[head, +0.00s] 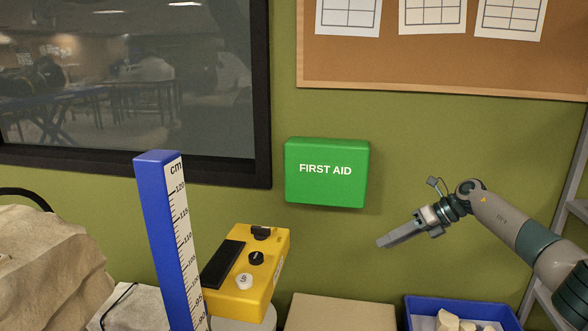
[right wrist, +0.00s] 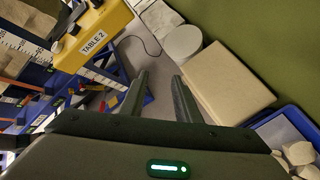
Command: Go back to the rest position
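My right gripper (head: 384,243) is raised in front of the green wall at the right of the head view and points left. In the right wrist view its two fingers (right wrist: 160,85) stand apart with nothing between them, so it is open and empty. It is to the right of the yellow control box and below and right of the first aid box, apart from both in the picture. My left gripper is not in view.
A yellow control box (head: 240,295), a blue height scale (head: 158,215) and a green first aid box (head: 327,172) are nearby. A beige box (head: 340,312) and a blue bin (head: 415,307) with pale pieces lie below. Grey shelving (head: 575,170) stands at right.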

